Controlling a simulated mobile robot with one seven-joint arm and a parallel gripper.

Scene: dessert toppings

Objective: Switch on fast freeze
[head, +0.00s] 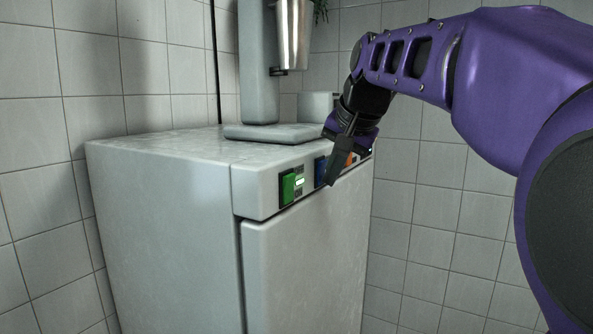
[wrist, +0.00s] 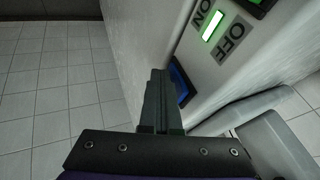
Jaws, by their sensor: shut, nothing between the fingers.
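The white freezer (head: 165,215) stands against the tiled wall with a row of switches along its upper front edge. A green switch (head: 288,187) is at the left of the row, with a lit strip beside it. A blue switch (head: 319,171) is to its right, partly hidden by my gripper. An orange switch (head: 350,160) shows behind the gripper. My gripper (head: 331,182) is shut and empty, pointing down at the panel beside the blue switch. In the wrist view the fingertips (wrist: 158,75) are close to the blue switch (wrist: 181,84); I cannot tell whether they touch it.
A grey mixer stand (head: 259,70) with a metal cup (head: 293,35) stands on top of the freezer. In the wrist view, a lit strip (wrist: 213,25) sits between ON and OFF labels. Tiled floor (wrist: 50,60) is clear to the left.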

